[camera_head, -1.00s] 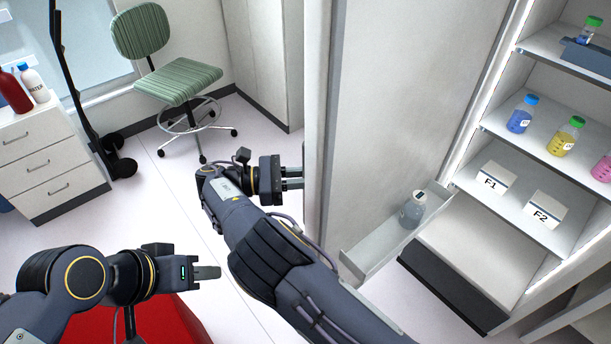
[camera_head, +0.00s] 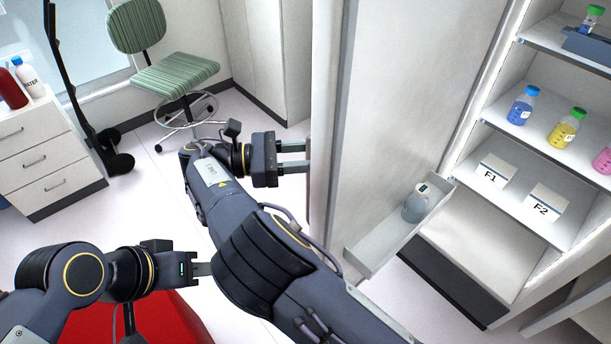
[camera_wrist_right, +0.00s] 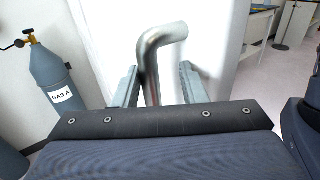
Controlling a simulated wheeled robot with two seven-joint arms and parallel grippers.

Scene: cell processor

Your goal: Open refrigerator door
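The refrigerator (camera_head: 515,228) stands at the right in the head view. Its door (camera_head: 400,110) is swung wide open, with its inner face visible and a low door shelf (camera_head: 372,250) holding a bottle (camera_head: 416,204). My right gripper (camera_head: 294,158) is at the door's outer side. In the right wrist view, the bent metal door handle (camera_wrist_right: 154,62) stands between the two fingers of that gripper (camera_wrist_right: 158,88), with gaps beside it. The fingers are apart. My left gripper (camera_head: 203,269) is low in the head view, away from the door; its fingertips are partly hidden behind my right arm.
Shelves inside hold a blue bottle (camera_head: 523,105), a yellow bottle (camera_head: 567,130) and boxes F1 (camera_head: 495,172) and F2 (camera_head: 545,203). A green chair (camera_head: 175,75) and white drawers (camera_head: 45,160) stand left. A gas cylinder (camera_wrist_right: 52,80) shows in the wrist view. Floor between is clear.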

